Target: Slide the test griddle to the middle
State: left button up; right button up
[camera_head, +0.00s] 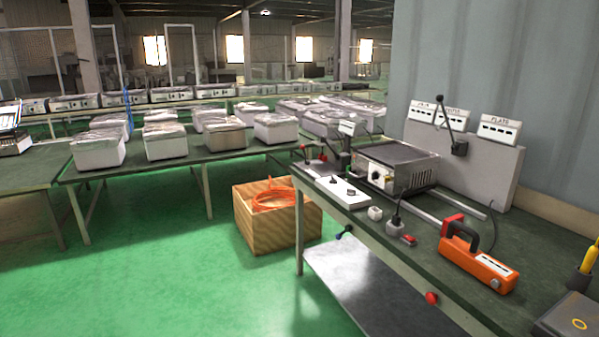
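The test griddle (403,153) is a metal box with a flat dark top and a pale front panel with knobs. It sits at the far end of the green-topped workbench (440,285), next to the backboard. Light metal rails (441,208) run along the bench on its near right side. Neither of my grippers shows in this view.
An orange handled device (478,268) lies on the bench near the rails. A white switch box (338,191) sits at the bench's left edge. A wooden crate (288,228) with orange cable is on the floor.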

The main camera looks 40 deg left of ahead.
aim_at(414, 168)
jog(key=u, duration=0.95)
jog(key=i+j+z, duration=0.1)
jog(key=z, duration=0.4)
jog(key=i+j+z, duration=0.2)
jog(key=z, duration=0.3)
jog(key=i, duration=0.05)
